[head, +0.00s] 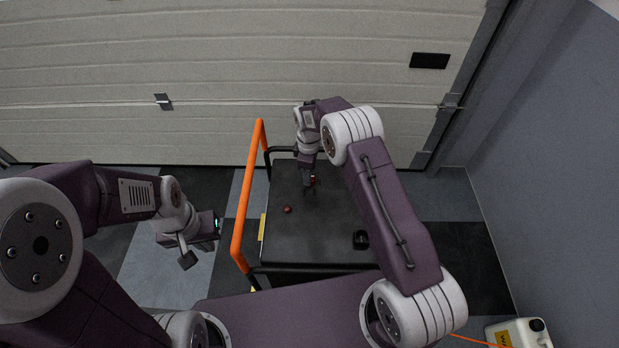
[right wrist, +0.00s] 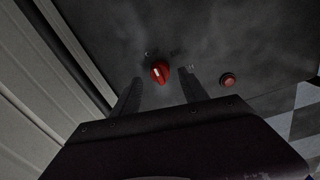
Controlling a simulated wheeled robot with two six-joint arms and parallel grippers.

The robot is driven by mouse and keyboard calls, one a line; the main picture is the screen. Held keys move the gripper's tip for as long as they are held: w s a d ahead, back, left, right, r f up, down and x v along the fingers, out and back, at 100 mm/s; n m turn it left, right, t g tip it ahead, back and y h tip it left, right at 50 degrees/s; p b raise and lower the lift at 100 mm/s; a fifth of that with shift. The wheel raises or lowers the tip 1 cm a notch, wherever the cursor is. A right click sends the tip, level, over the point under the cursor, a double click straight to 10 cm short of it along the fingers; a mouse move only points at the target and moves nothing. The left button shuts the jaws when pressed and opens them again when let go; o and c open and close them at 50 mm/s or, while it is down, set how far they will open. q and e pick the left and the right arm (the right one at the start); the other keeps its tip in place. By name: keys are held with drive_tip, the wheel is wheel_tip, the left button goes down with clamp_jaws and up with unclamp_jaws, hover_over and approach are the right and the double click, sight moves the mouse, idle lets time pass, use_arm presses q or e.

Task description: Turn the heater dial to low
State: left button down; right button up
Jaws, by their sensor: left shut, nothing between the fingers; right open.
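The dark flat-topped unit (head: 330,228) stands in front of the shutter door. Its red dial (right wrist: 160,72) with a white pointer mark shows in the right wrist view, small pale markings around it too small to read. In the head view the dial (head: 313,179) is a red spot, partly hidden by my right gripper. My right gripper (head: 308,187) points down over the far part of the top. In the right wrist view its open fingers (right wrist: 160,88) stand either side of the dial, apart from it. My left gripper (head: 214,229) is shut and empty, left of the orange rail.
A small red button (right wrist: 228,80) is near the dial; it also shows in the head view (head: 287,210). A black fitting (head: 361,240) sits on the top's near right. An orange rail (head: 247,200) runs along the left side. A white jug (head: 519,334) stands at bottom right.

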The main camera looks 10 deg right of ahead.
drive_tip(key=shift+w+f, duration=0.1)
drive_tip(key=shift+f, duration=1.4)
clamp_jaws()
drive_tip(key=shift+r+m, duration=0.1)
drive_tip(key=shift+m, duration=1)
drive_tip(key=m, duration=0.2)
drive_tip(key=shift+m+p, duration=0.3)
drive_tip(key=shift+p, duration=0.05)
drive_tip(key=m, duration=0.3)
drive_tip(key=shift+w, duration=0.1)
drive_tip(key=shift+m, duration=1.9)
drive_tip(key=shift+g, duration=0.3)
